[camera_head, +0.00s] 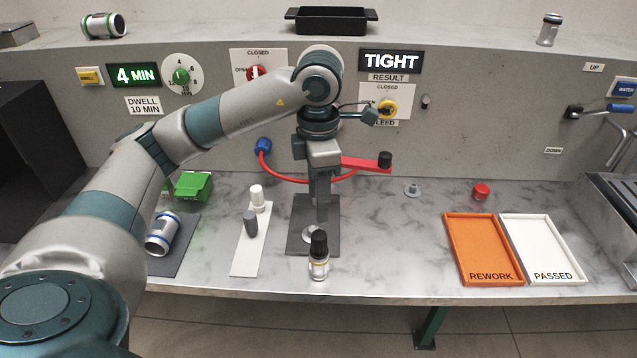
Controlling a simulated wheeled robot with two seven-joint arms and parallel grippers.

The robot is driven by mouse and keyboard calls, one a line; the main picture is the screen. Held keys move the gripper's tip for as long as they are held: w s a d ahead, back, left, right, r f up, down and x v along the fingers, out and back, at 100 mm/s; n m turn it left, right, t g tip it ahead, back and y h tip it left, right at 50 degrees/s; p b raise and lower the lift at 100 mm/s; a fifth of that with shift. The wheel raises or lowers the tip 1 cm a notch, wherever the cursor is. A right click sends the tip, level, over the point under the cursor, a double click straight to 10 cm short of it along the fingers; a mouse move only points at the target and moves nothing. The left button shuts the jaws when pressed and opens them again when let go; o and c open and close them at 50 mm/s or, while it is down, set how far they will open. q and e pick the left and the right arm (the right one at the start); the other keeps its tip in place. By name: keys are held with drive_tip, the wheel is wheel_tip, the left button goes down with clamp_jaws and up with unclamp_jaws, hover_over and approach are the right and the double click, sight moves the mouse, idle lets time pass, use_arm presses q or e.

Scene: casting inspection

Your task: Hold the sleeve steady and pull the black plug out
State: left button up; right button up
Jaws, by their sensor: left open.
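A small metallic sleeve (319,268) with a yellowish band stands upright at the front of the bench, at the front edge of a dark grey plate (299,242). The black plug (319,241) sits in its top end. My left gripper (322,214) comes down from above, pointing at the plate, with its fingers behind the sleeve and plug in the picture. It is open and appears empty. Whether it touches anything is hard to tell. A pale round disc (310,233) on the plate is partly hidden by the plug. My right gripper is out of view.
A red bar with a black knob (385,160) and a red hose (275,174) are close to my left gripper. A white strip (244,261) holds two small plugs. Another sleeve (162,234) lies at left. Orange (456,262) and white (513,262) trays lie right.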

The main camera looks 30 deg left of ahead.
use_arm(q)
drive_tip(key=shift+r, duration=2.2)
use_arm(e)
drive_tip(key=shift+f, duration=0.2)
